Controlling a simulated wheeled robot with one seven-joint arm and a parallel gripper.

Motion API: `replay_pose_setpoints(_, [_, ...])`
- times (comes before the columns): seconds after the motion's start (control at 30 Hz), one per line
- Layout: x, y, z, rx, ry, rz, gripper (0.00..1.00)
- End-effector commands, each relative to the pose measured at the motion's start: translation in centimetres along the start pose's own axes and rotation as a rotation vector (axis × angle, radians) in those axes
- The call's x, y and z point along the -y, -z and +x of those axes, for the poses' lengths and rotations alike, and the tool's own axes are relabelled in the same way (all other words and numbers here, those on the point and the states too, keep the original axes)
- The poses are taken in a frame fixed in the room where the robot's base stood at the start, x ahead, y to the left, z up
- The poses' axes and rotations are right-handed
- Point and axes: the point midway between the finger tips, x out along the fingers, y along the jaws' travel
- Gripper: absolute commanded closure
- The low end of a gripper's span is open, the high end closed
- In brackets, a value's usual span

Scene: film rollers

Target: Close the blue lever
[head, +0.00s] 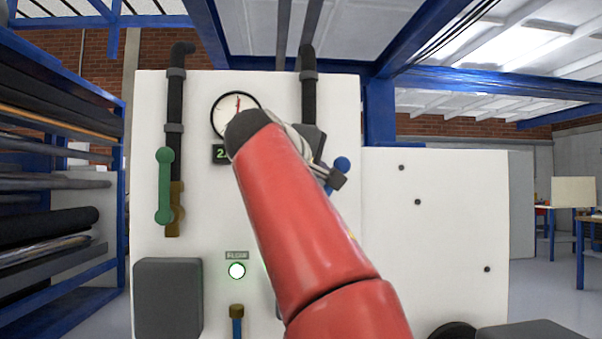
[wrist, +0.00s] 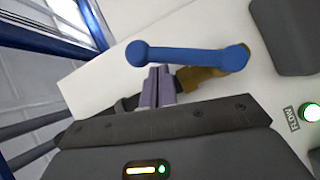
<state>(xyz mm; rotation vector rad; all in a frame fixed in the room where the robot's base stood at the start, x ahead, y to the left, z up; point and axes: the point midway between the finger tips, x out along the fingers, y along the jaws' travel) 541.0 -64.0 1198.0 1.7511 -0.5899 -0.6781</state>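The blue lever (wrist: 187,56) is a bar with a rounded knob at each end, lying across the wrist view, its right end at a brass valve body (wrist: 203,80) on the pipe. In the head view one blue knob (head: 342,164) shows beside my gripper; my red arm hides much of the lever. My gripper (wrist: 157,72) has its two grey-purple fingers side by side with almost no gap. The fingertips reach the lever's lower edge near its left knob. I cannot tell whether they touch it. Nothing shows between the fingers.
A green lever (head: 164,186) hangs along the left pipe. A round gauge (head: 237,106) and a lit round FLOW light (head: 237,271) are on the white panel (head: 150,110). A blue rack (head: 119,180) with rolls stands left. A grey box (head: 168,298) juts out below.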

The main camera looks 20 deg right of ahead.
Motion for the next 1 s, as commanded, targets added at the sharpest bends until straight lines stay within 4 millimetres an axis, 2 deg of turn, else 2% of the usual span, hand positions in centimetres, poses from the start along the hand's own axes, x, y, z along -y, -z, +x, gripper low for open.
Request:
replay_pose_setpoints(0.1, [-0.2,-1.2,0.8,0.003,-0.001,0.000,1.00])
replay_pose_setpoints(0.7, [1.4,-4.4,3.0,0.001,0.002,0.001,1.00])
replay_pose_setpoints(0.87, [2.0,-5.2,3.6,0.003,0.078,0.120,1.00])
replay_pose_setpoints(1.0, [2.7,-5.7,3.9,0.001,0.076,0.112,1.00])
